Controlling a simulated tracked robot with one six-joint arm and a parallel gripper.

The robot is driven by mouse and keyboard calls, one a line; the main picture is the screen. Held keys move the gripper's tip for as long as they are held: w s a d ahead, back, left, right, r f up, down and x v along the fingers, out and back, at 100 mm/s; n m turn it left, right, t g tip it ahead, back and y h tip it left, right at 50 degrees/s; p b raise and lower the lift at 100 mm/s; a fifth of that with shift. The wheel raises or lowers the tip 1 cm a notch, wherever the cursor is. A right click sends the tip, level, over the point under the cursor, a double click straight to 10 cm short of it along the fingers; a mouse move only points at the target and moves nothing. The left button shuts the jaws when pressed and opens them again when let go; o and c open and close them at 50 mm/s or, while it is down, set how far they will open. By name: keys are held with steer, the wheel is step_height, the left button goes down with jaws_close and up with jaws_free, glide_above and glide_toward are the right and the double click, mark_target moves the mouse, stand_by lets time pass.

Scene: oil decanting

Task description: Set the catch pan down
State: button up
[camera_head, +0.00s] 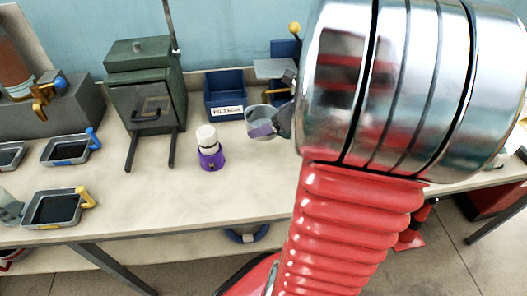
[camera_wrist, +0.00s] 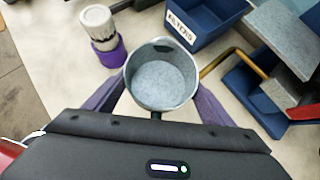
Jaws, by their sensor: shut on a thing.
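A round grey metal pan (camera_head: 258,114), open at the top, is at my gripper (camera_head: 274,126), in front of the blue bin. In the wrist view the pan (camera_wrist: 160,84) sits between the purple fingers of my gripper (camera_wrist: 158,92), which is shut on it. The pan looks upright and its pale grey inside shows. I cannot tell whether its underside touches the bench (camera_head: 245,180). My arm hides the bench to the right in the head view.
A white-capped bottle with a purple base (camera_head: 209,150) stands left of the pan. A blue FILTERS bin (camera_head: 225,110) is behind it. A green box-shaped unit (camera_head: 147,105) and rectangular trays with blue (camera_head: 65,150) and yellow (camera_head: 52,208) handles are farther left. The front-middle bench is clear.

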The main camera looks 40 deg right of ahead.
steer(key=shift+s+f, duration=0.1)
steer(key=shift+f, duration=0.2)
steer(key=shift+d+f, duration=0.1)
steer(key=shift+f, duration=2.7)
steer(key=shift+f, duration=1.85)
steer(key=o, duration=1.3)
steer(key=shift+f, duration=0.1)
steer(key=shift+c, duration=0.2)
